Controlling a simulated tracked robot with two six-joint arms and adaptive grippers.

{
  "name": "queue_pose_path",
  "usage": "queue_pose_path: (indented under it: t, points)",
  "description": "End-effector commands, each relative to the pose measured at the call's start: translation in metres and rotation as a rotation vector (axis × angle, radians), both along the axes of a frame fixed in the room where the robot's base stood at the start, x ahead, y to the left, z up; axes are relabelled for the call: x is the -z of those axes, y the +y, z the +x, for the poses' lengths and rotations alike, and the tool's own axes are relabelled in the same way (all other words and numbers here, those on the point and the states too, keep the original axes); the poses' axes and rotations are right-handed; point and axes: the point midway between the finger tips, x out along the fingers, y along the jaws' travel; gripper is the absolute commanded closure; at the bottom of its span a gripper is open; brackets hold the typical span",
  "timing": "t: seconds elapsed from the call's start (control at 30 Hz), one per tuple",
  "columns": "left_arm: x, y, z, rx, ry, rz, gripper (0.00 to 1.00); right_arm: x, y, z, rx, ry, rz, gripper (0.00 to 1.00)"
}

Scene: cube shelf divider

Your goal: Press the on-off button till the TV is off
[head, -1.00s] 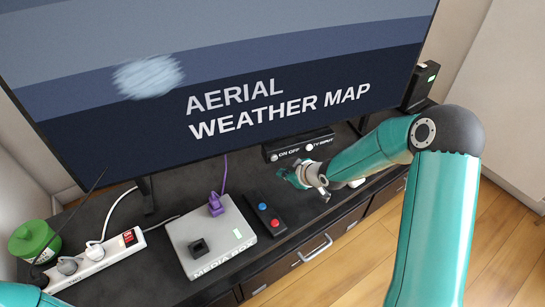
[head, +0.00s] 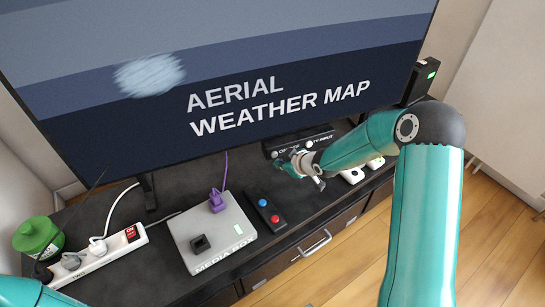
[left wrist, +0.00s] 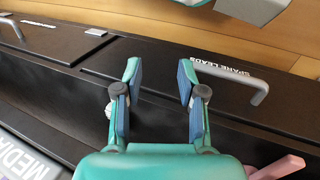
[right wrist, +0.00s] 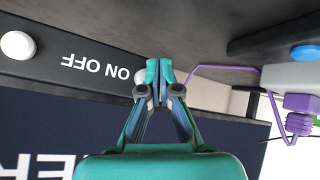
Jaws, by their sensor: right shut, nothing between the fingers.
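The TV (head: 230,65) is on and shows "AERIAL WEATHER MAP". Under its lower edge is a dark button panel (head: 325,133) with labelled ON OFF and TV INPUT buttons. My right gripper (head: 285,165) is shut and empty in front of the ON OFF end of the panel, partly covering its label. In the right wrist view, the white on-off button (right wrist: 139,75) is just beyond the shut fingertips (right wrist: 159,65) and partly hidden by them; I cannot tell whether they touch. My left gripper (left wrist: 158,80) is open and empty above the cabinet's front edge.
The white TV INPUT button (head: 310,144) is farther right on the panel.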

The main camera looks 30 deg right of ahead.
Motion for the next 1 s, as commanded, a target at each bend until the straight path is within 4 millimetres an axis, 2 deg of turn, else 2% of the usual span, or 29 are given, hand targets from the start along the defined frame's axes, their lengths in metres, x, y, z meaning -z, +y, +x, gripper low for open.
queue_pose_path:
  t: [0.73,1.0]
  points:
    - [-0.0003,0.0000,0.0000,0.000,0.000,0.000,0.60,-0.0002,0.0005,0.0004,-0.001,0.000,0.000,1.00]
    - [-0.0051,0.0000,0.0000,0.000,0.000,0.000,0.60,-0.0017,0.0005,0.0079,-0.001,0.000,0.000,1.00]
